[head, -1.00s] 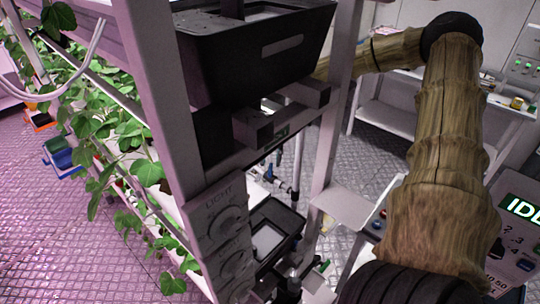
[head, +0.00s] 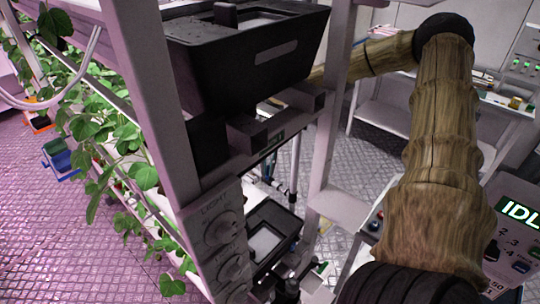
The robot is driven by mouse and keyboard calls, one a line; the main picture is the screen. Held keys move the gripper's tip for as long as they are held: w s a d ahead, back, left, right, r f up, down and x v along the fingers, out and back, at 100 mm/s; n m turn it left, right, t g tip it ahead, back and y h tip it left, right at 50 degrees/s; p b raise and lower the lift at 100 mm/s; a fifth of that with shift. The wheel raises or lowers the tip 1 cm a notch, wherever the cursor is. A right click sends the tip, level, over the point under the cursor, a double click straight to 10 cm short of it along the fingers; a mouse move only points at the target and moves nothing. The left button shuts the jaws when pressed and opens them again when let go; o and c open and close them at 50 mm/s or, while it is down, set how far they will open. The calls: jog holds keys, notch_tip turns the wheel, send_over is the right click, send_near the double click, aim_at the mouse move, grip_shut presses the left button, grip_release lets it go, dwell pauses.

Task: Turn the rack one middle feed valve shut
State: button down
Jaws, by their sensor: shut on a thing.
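My gripper is out of the frame; my wood-textured arm comes down the right side and its black wrist joint leaves at the bottom edge. The rack (head: 172,130) stands at the left and centre with white posts. A vertical pipe (head: 294,165) with fittings shows behind its open bay. A dark fitting (head: 288,289) sits at the bottom edge, cut off; I cannot tell whether it is the middle feed valve. The valve and any contact with it cannot be made out.
A large black tub (head: 245,60) sits high on the rack, and a smaller black tray (head: 268,243) lower down. A panel labelled LIGHT with round knobs (head: 224,228) faces me. Leafy plants (head: 120,130) line the left.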

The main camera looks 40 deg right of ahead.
jog(key=shift+m, duration=0.3)
jog(key=m+t+y, duration=0.1)
jog(key=m, duration=0.2)
jog(key=shift+s, duration=0.15)
jog(key=shift+s+d+f+m+t, duration=0.1)
jog(key=shift+m+t, duration=0.3)
jog(key=shift+m, duration=0.55)
jog(key=shift+s+d+m+t, duration=0.1)
jog(key=shift+m+t, duration=0.3)
jog(key=shift+m, duration=0.55)
jog(key=c, duration=1.5)
grip_release()
jog(key=shift+f, duration=0.1)
jog(key=shift+w+d, duration=0.1)
jog(key=shift+d+r, duration=0.1)
jog(key=shift+r, duration=0.45)
jog(key=shift+d+v, duration=0.1)
jog(key=shift+v, duration=2.65)
jog(key=shift+d+v, duration=0.15)
jog(key=shift+v, duration=2.55)
